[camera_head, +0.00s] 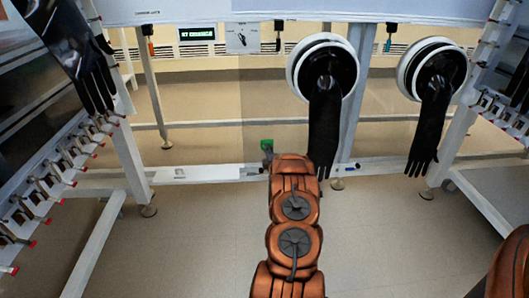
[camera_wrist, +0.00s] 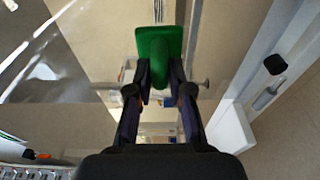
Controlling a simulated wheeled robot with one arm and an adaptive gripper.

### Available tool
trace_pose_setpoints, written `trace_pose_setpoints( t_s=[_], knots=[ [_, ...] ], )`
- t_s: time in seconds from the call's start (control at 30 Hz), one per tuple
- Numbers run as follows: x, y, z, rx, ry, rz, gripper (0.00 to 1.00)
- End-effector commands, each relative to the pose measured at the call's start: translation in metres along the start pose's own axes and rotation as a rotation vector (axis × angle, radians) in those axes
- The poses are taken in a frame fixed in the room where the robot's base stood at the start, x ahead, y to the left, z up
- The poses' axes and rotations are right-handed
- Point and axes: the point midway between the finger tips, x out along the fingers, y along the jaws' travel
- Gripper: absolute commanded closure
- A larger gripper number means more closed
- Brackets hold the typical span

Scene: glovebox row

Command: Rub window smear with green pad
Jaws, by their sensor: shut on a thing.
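My gripper (camera_wrist: 160,78) is shut on the green pad, with one dark finger on each side of its handle. The green pad (camera_wrist: 159,42) has a squarish face and points away from the wrist. In the head view the green pad (camera_head: 267,144) shows small just beyond the end of my arm, which hides most of the gripper. A faintly darker pane area (camera_head: 265,100) stands above the pad. I cannot make out a smear on it. Pale streaks (camera_wrist: 42,72) show at the left of the wrist view; I cannot tell whether they are smear or glare.
Two white glove ports with hanging black gloves (camera_head: 325,120) (camera_head: 433,115) are right of the pad. Another black glove (camera_head: 80,55) hangs at upper left. A white rail (camera_head: 205,174) runs low across. Racks with red-tipped levers (camera_head: 45,190) stand left. The near floor is clear.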

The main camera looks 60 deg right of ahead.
Motion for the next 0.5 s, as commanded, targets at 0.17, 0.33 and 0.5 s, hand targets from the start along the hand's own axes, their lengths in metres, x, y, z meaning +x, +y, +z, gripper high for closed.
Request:
trace_pose_setpoints(
  t_s=[0.17, 0.33, 0.5],
  knots=[
    [-0.003, 0.0, 0.014, 0.001, -0.003, 0.0, 1.0],
    [-0.004, 0.0, 0.019, 0.0, -0.002, 0.0, 1.0],
    [0.0, 0.0, 0.018, 0.0, 0.0, 0.0, 1.0]
  ],
)
